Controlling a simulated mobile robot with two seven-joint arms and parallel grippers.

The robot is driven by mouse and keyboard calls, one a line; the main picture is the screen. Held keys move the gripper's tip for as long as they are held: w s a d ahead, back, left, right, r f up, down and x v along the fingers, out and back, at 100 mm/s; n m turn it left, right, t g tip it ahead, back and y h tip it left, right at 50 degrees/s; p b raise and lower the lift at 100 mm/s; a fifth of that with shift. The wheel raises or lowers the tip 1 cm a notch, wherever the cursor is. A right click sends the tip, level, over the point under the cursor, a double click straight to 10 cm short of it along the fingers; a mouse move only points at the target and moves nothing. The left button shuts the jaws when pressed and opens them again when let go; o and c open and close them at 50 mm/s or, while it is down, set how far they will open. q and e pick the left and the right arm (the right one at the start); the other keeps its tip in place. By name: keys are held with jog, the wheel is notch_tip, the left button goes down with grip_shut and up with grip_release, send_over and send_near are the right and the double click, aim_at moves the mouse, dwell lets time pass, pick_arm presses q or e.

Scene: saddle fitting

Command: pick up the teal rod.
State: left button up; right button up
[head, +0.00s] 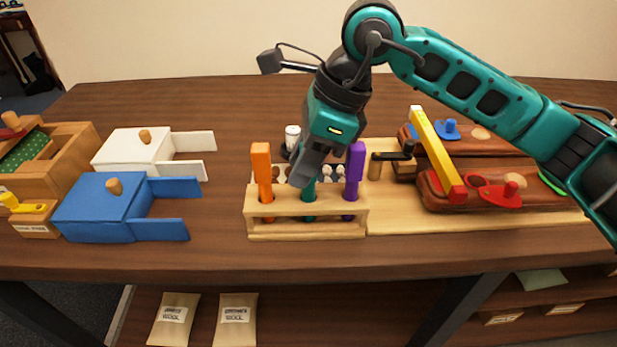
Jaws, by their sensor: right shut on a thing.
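The teal rod (309,204) stands upright in the middle hole of a small wooden rack (305,232). An orange rod (263,174) stands to its left and a purple rod (354,170) to its right in the same rack. My right gripper (303,182) reaches down from above, tilted, and is shut on the top of the teal rod. The gripper hides the rod's upper part; its lower part shows in the rack. My left gripper is not in view.
A blue box (105,208) and a white box (135,152) with open arms stand at the left. A yellow bar (437,150) lies across brown saddle blocks (480,190) on a light board at the right. Table between rack and boxes is clear.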

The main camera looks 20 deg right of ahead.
grip_shut()
jog(key=shift+r, duration=0.15)
notch_tip(320, 180, up, 20)
jog(key=p, duration=0.2)
dwell(0.3)
grip_release()
jog(key=shift+c, duration=1.4)
